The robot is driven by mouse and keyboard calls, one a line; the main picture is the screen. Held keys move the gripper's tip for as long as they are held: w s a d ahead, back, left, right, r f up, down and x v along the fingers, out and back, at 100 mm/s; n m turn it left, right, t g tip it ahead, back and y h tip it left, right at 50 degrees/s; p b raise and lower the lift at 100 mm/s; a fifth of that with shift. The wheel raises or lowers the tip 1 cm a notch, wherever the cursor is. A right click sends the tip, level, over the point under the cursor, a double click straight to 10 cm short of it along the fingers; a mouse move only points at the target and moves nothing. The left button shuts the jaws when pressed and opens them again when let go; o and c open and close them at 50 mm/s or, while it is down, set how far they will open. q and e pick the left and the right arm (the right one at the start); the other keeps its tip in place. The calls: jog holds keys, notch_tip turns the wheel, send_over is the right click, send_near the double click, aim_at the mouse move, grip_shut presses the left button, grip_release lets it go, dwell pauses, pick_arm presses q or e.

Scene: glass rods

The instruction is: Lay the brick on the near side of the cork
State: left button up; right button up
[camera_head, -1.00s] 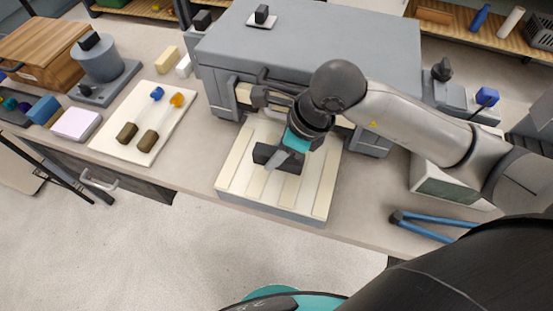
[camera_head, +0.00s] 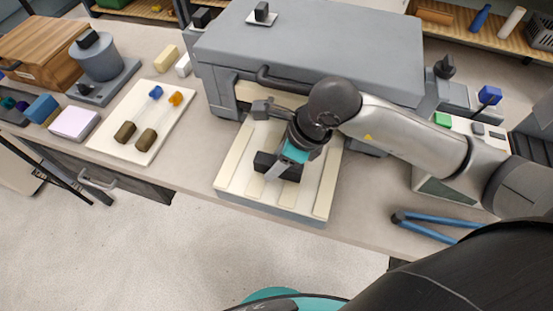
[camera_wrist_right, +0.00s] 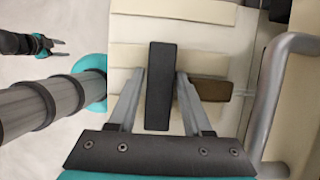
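The brick, a dark oblong block (camera_head: 291,172), lies on the pale slatted board (camera_head: 232,172) in front of the grey furnace. My right gripper (camera_head: 276,170) points down over it; in the right wrist view its open fingers (camera_wrist_right: 161,80) stand either side of the brick (camera_wrist_right: 160,90), with a clear gap on the right. A brown piece, apparently the cork (camera_wrist_right: 213,89), lies beyond the right finger, towards the furnace handle, so the brick is on its near side. The arm hides the cork in the head view. My left gripper (camera_wrist_right: 62,49) shows small in the wrist view, fingers apart and empty.
The grey furnace (camera_head: 310,40) with its front handle (camera_head: 285,82) stands just behind the board. A white tray (camera_head: 112,130) with two glass rods lies to the left. Blue tongs (camera_head: 432,228) lie on the right of the bench.

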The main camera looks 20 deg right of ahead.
jog(key=shift+r+p, duration=0.45)
jog(key=p+v, duration=0.1)
jog(key=v, duration=1.1)
jog(key=shift+w, duration=0.1)
jog(key=shift+a, duration=0.1)
